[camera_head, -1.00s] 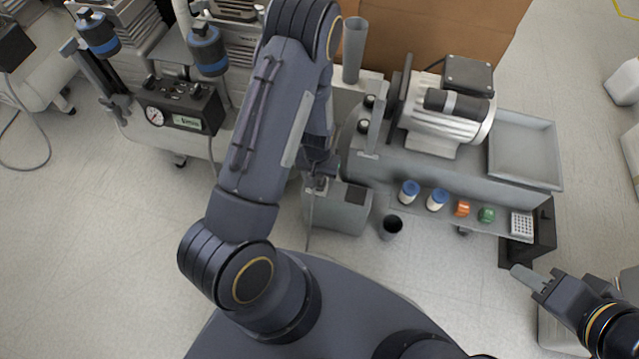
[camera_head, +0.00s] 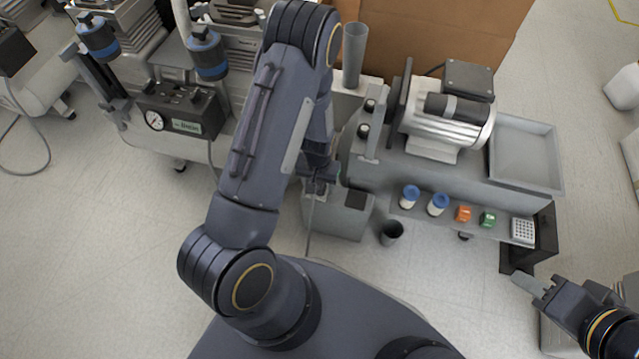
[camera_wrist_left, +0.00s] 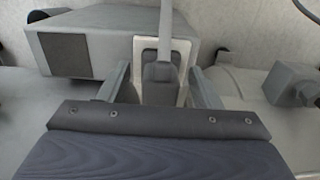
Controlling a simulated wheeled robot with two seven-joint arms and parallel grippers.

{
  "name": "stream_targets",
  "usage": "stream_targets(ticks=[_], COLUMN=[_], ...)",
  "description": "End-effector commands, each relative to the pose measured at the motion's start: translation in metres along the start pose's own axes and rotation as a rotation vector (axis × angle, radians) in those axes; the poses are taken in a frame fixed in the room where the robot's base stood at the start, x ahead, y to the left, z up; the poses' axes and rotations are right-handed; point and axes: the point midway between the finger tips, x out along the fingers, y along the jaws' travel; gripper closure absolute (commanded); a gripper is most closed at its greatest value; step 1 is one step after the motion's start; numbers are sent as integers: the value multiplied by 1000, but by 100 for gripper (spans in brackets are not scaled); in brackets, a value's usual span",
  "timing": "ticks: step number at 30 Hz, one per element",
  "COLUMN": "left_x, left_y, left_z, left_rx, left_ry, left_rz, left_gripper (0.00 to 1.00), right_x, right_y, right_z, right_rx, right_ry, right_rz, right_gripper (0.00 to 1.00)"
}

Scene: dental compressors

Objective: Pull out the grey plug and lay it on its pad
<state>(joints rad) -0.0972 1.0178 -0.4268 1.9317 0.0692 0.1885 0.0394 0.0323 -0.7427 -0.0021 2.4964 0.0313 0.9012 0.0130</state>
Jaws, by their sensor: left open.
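The grey plug (camera_wrist_left: 160,76) stands in a pale-framed socket in the left wrist view, with a light grey cable (camera_wrist_left: 166,25) running up from it. My left gripper (camera_wrist_left: 160,88) is open, with one finger on each side of the plug and small gaps showing. In the head view my left gripper (camera_head: 318,184) is over the left end of a grey box (camera_head: 335,218), and the arm largely hides the plug. A dark square pad (camera_head: 356,199) is on the box top, right of the gripper; it also shows in the left wrist view (camera_wrist_left: 66,54). My right gripper (camera_head: 533,287) is at lower right, away from the box.
A black cup (camera_head: 391,232) stands on the floor right of the box. A shelf (camera_head: 450,222) with blue-capped bottles and orange and green pieces lies further right. A motor (camera_head: 445,125) and an empty grey tray (camera_head: 525,155) are behind. A gauge unit (camera_head: 178,117) is at left.

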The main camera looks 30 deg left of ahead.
Motion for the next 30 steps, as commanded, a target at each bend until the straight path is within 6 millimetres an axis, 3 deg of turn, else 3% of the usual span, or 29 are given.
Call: stream_targets(ticks=[7, 20, 30], left_x=[0, 0, -8], left_y=[0, 0, 0], left_z=[0, 0, 0], left_rx=[0, 0, 0], left_ry=[0, 0, 0], left_rz=[0, 0, 0], left_gripper=[42, 98, 100], right_x=[0, 0, -5], right_y=[0, 0, -2], right_z=[0, 0, -2], right_rx=[0, 0, 0], right_ry=[0, 0, 0], right_rz=[0, 0, 0], right_gripper=[64, 64, 64])
